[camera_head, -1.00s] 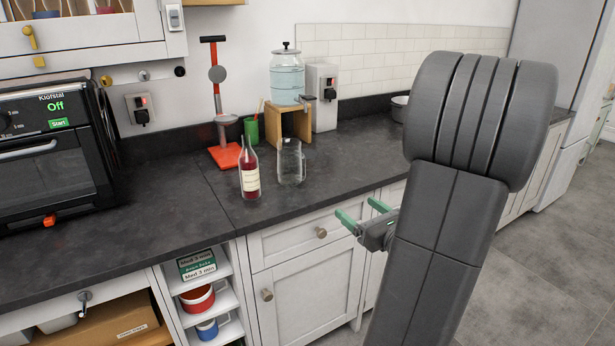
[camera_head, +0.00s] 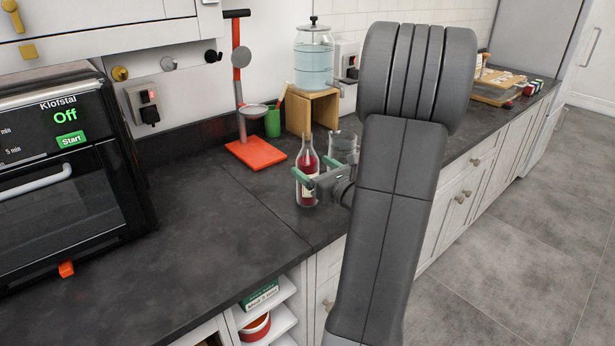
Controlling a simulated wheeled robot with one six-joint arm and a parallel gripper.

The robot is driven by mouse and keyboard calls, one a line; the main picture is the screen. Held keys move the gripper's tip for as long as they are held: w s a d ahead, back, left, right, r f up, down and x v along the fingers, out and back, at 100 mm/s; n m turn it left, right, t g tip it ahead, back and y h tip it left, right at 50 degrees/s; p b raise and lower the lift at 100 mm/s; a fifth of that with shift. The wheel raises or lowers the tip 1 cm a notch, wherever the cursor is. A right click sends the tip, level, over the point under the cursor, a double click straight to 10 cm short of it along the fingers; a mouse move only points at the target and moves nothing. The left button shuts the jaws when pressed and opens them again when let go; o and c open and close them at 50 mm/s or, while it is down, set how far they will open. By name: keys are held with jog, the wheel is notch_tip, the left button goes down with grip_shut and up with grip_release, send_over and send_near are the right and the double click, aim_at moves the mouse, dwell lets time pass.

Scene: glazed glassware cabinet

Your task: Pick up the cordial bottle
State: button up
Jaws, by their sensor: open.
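The cordial bottle (camera_head: 308,192), with red liquid and a pale label, stands upright on the dark worktop (camera_head: 215,225). My gripper (camera_head: 306,170) is open, its two green fingers level with the upper body of the bottle. In the picture one finger crosses in front of the bottle and the other shows just behind it, to its right. I cannot tell whether either finger touches it. The lower right of the bottle is close to the gripper body.
A clear glass jug (camera_head: 343,145) stands just right of the bottle, partly hidden by my arm. Behind are a red-based stand (camera_head: 258,151), a green cup (camera_head: 272,122) and a water dispenser (camera_head: 313,60) on a wooden stand (camera_head: 318,112). The oven (camera_head: 60,160) is left; worktop between is clear.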

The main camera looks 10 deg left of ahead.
jog(key=x, duration=0.4)
jog(key=shift+a+f+p, duration=0.15)
jog(key=shift+a+p, duration=0.2)
jog(key=shift+p, duration=0.05)
jog(key=shift+c, duration=0.2)
jog(key=c, duration=1.5)
